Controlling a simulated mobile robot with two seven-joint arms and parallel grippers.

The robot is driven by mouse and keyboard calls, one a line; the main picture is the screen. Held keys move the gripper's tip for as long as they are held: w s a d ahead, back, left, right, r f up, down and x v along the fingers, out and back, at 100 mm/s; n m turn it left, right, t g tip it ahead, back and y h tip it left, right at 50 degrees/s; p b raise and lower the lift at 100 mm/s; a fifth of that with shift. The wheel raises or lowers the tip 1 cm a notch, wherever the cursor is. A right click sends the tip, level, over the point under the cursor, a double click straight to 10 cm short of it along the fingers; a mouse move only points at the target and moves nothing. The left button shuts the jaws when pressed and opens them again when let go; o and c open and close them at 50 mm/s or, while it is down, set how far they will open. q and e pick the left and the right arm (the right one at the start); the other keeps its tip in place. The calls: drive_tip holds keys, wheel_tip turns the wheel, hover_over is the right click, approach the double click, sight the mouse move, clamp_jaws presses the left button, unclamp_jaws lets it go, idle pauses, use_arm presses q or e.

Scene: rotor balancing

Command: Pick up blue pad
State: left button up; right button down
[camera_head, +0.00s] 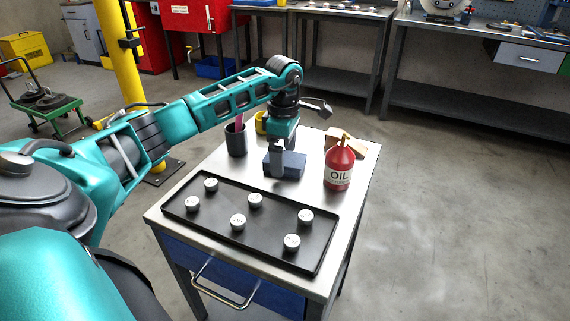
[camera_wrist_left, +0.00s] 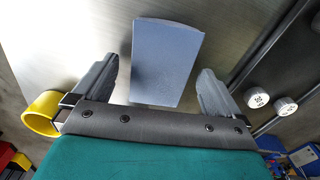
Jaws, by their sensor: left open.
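The blue pad (camera_head: 293,167) is a dark blue block on the metal top of the cart, behind the black tray. In the left wrist view the pad (camera_wrist_left: 165,58) shows its blue-grey face between the two fingers. My left gripper (camera_head: 284,158) points down at the pad, with one finger in front of its near side. In the left wrist view my left gripper (camera_wrist_left: 158,78) is open, with a gap on each side of the pad. Contact with the pad cannot be seen. My right gripper is in neither view.
The black tray (camera_head: 173,210) holds several white round weights (camera_head: 238,222). A red oil bottle (camera_head: 339,166) stands right of the pad, near a wooden block (camera_head: 356,146). A dark cup (camera_head: 236,141) and a yellow object (camera_head: 261,123) stand left and behind.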

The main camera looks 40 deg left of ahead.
use_arm(q)
drive_tip(key=shift+f, duration=0.45)
drive_tip(key=c, duration=1.1)
